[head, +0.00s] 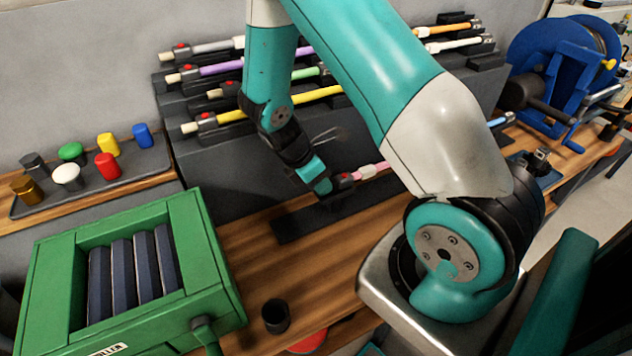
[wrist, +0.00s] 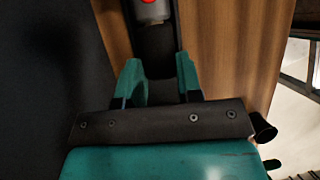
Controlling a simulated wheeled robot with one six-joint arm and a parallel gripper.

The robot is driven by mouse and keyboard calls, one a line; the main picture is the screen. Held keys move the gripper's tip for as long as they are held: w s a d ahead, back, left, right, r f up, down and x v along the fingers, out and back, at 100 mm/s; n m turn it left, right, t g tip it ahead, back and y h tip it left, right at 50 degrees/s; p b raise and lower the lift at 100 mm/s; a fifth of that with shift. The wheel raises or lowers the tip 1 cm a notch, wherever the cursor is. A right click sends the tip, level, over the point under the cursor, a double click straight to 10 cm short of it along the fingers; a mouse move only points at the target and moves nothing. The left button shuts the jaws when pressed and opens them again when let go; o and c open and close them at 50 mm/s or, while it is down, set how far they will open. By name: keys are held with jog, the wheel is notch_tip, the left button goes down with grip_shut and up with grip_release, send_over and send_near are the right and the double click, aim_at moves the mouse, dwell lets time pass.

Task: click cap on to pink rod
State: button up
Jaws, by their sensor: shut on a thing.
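The pink rod (head: 368,172) lies low on the front step of the dark rack, with a clamp with a red button (head: 346,177) near its left end. My arm hides its right part. My gripper (head: 322,186) is at the left end of the rod. In the wrist view, my gripper (wrist: 157,82) is shut on what I take to be the cap, with the red-buttoned clamp (wrist: 150,8) just beyond. The cap is mostly hidden and dark; I cannot tell its colour or whether it touches the rod.
Several coloured caps stand in a dark tray (head: 160,160) at left. Other rods, including a yellow rod (head: 315,96), lie on the rack above. A green box (head: 205,235) and a black cup (head: 276,316) stand in front. A blue reel machine (head: 560,65) is at right.

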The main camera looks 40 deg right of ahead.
jog(key=o, duration=1.2)
jog(key=shift+c, duration=0.2)
jog(key=shift+r, duration=0.15)
jog(key=v, duration=1.7)
jog(key=shift+b, duration=0.45)
jog(key=shift+a+r, duration=0.1)
jog(key=shift+a, duration=0.05)
jog(key=s+a+r+m+t+y, duration=0.1)
jog(key=s+a+r+m+y, duration=0.3)
jog(key=s+a, duration=0.5)
jog(key=s+a+r+m+t+y, duration=0.1)
jog(key=s+a+r+m+y, duration=0.3)
jog(key=s+a, duration=0.5)
jog(key=shift+s+r+t+y, duration=0.3)
jog(key=shift+s+r+t, duration=0.1)
jog(key=shift+s+r, duration=0.35)
